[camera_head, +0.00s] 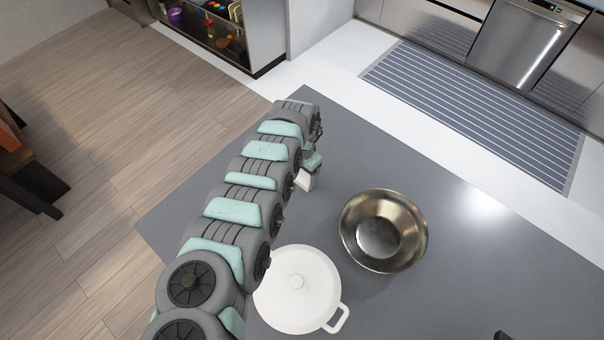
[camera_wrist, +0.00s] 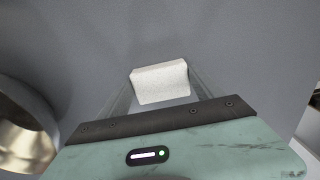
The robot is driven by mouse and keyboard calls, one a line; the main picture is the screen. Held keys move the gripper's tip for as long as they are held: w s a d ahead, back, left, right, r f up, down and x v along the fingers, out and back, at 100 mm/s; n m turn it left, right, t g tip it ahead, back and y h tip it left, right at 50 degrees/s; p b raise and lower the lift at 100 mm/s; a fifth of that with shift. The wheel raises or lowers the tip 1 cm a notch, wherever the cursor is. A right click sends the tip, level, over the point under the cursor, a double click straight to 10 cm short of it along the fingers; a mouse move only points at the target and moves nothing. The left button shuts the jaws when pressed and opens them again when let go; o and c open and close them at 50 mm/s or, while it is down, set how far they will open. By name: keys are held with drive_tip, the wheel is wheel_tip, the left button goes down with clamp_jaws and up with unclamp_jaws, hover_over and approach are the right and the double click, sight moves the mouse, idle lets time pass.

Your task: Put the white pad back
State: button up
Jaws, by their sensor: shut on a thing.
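The white pad (camera_wrist: 160,82) is a small pale block between the two fingers of my gripper (camera_wrist: 160,88) in the wrist view. My gripper is shut on it. In the head view the pad (camera_head: 305,180) shows just below my gripper (camera_head: 311,170), partly hidden by the arm. It is over the grey table top (camera_head: 340,130), left of and behind the metal bowl. I cannot tell whether the pad touches the table.
A metal bowl (camera_head: 383,231) stands on the table, and its rim (camera_wrist: 22,125) shows at the left of the wrist view. A lidded white pot (camera_head: 298,288) stands nearer, beside my arm. The table's far part and right side are largely clear. A striped runner (camera_head: 475,108) lies on the floor beyond.

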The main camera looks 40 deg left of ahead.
sight(302, 176)
drive_tip(key=o, duration=0.7)
drive_tip(key=shift+f, duration=0.15)
drive_tip(key=o, duration=0.5)
wheel_tip(302, 176, up, 12)
drive_tip(key=shift+r, duration=0.2)
